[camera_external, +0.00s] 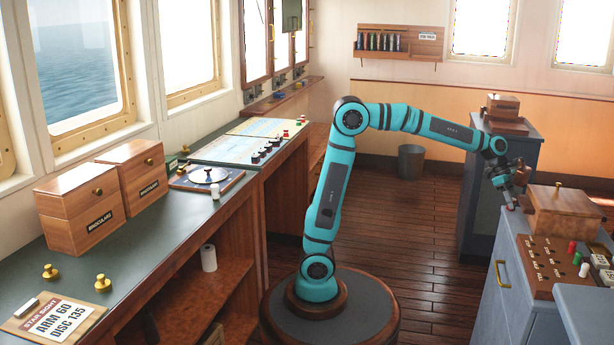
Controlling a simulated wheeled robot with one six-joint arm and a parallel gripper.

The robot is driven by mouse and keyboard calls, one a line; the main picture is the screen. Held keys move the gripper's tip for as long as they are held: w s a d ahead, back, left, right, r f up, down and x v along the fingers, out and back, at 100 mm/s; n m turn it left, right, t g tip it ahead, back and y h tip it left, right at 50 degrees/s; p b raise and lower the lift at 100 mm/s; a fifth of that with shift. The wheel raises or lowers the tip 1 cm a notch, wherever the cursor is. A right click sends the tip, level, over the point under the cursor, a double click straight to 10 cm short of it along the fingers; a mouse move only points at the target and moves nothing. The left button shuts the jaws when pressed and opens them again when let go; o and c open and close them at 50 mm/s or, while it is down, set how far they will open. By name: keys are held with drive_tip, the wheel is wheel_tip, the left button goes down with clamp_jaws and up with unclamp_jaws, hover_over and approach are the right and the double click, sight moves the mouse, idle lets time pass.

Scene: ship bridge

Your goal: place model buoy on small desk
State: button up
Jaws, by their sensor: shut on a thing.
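My gripper (509,195) is at the far right of the arm, pointing down beside the left edge of a blue-grey cabinet top. It is shut on a small reddish thing (511,208), seen only in part between the fingertips. It looks like the model buoy, but it is too small to be sure. No other buoy shows clearly. A blue-grey cabinet (505,290) with a brass handle stands below the gripper; another dark grey cabinet (484,190) stands behind it. I cannot tell which piece is the small desk.
A wooden box (567,212) and a board with colored pegs (550,262) stand close right of the gripper. A long counter (150,235) with binocular boxes (82,215) runs along the left. A bin (411,161) stands at the back. The floor between is clear.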

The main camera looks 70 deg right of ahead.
drive_tip(key=o, duration=1)
drive_tip(key=shift+f, duration=0.1)
drive_tip(key=v, duration=1.2)
